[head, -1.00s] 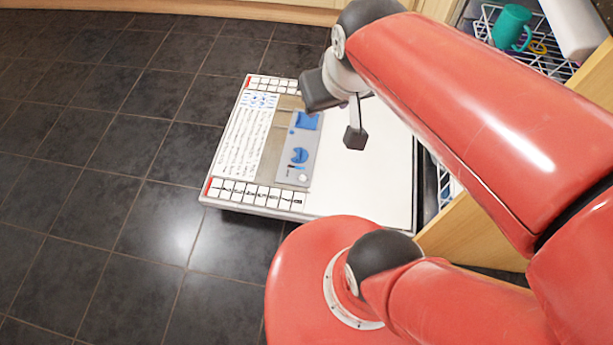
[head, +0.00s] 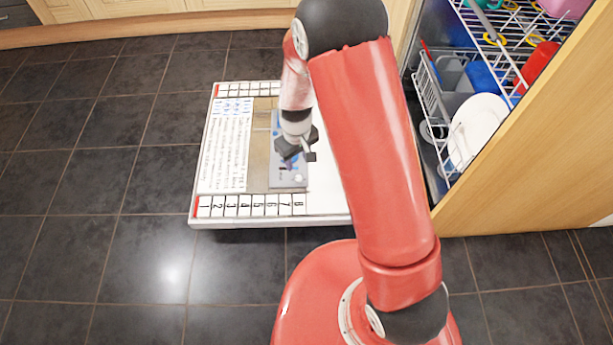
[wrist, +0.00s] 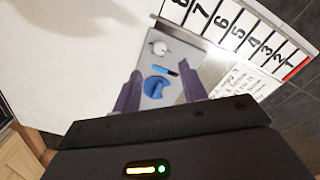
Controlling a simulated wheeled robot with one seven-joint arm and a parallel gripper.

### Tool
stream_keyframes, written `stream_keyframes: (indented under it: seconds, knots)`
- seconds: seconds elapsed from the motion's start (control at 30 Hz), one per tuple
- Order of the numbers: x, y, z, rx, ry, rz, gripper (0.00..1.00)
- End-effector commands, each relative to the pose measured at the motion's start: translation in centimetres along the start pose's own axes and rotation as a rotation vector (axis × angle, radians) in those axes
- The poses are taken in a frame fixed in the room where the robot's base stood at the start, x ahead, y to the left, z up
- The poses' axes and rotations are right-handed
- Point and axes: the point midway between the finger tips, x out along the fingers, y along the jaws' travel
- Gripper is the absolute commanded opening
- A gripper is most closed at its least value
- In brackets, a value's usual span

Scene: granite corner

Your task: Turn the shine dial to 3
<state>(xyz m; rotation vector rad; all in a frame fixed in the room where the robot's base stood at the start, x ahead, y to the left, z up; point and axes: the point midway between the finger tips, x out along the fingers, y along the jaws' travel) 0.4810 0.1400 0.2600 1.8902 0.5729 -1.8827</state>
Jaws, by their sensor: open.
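The grey dispenser panel (head: 288,182) is set in the open dishwasher door. In the wrist view the panel (wrist: 188,62) carries a small white round dial (wrist: 159,48), a blue and black strip (wrist: 165,70) and a round blue cap (wrist: 154,88). I cannot read any marks around the dial, or tell its setting. My gripper (wrist: 160,71) is open and empty, its fingers on either side of the blue cap in the picture, with the white dial beyond the tips. In the head view my gripper (head: 300,153) hangs over the panel and hides part of it.
The white door (head: 324,203) lies open, with printed text (head: 224,150) and a numbered strip (head: 250,206). To the right is the dishwasher rack (head: 432,100) with a white plate (head: 478,130). A wooden cabinet panel (head: 540,150) stands at right. Dark tiled floor (head: 90,250) is clear at left.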

Motion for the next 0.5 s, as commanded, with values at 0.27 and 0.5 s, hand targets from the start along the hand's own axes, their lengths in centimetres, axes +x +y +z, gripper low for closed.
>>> stream_keyframes:
  seconds: [0.27,0.5]
  knots:
    - [3.7,-0.1,0.0,-0.006,-0.007,-0.001,0.43]
    - [7.2,-0.1,0.0,-0.006,-0.006,0.0,0.43]
